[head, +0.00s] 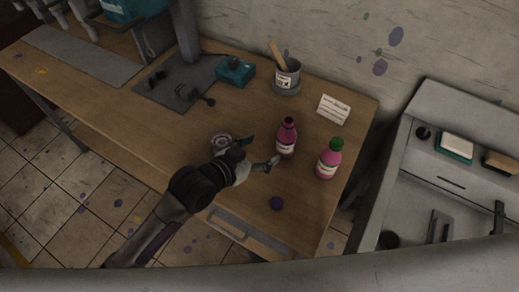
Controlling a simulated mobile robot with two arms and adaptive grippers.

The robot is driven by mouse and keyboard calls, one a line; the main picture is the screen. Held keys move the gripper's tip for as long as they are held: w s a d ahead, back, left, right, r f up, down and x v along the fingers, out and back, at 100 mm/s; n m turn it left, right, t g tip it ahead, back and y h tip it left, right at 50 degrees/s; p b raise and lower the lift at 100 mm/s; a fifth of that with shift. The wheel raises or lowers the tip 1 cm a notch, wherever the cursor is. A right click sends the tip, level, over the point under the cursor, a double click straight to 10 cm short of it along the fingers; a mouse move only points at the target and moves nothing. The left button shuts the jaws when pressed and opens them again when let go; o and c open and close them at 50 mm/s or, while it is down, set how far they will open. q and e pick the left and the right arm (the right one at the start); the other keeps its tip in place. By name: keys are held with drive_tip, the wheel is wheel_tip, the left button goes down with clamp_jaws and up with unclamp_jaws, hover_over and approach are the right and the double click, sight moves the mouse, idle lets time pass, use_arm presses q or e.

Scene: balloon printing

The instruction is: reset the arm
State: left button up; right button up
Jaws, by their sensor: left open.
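My left arm comes in from the lower left over the wooden table. The pink bottle stands upright and nothing is held between the fingers. A second pink bottle (329,161) with a green cap stands upright to its right. My right gripper is not in view.
The wooden table (110,118) carries a grey plate with a machine at the back left, a teal box (235,72), a grey pot (286,80) with a brush and a white card (333,109). A grey sink unit (402,210) stands to the right. The table's left front is clear.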

use_arm(q)
drive_tip(key=shift+s+a, duration=0.1)
idle(0.5)
drive_tip(key=s+a+f+n+g+y, duration=0.3)
drive_tip(key=s+a+f+n+y, duration=0.15)
drive_tip(key=s+a, duration=0.65)
drive_tip(key=s+a+f+n+g+y, duration=0.3)
drive_tip(key=s+a+y, duration=0.2)
drive_tip(key=s+a, duration=0.6)
wheel_tip(320, 180, down, 28)
drive_tip(key=a+g+b, duration=0.1)
drive_tip(key=s+a+f+g+b, duration=0.1)
drive_tip(key=s+a+f, duration=0.2)
drive_tip(key=s+f, duration=1.2)
drive_tip(key=shift+s+f, duration=0.35)
drive_tip(key=shift+f, duration=0.25)
drive_tip(key=shift+a+m+y, duration=0.1)
drive_tip(key=shift+m+y, duration=0.15)
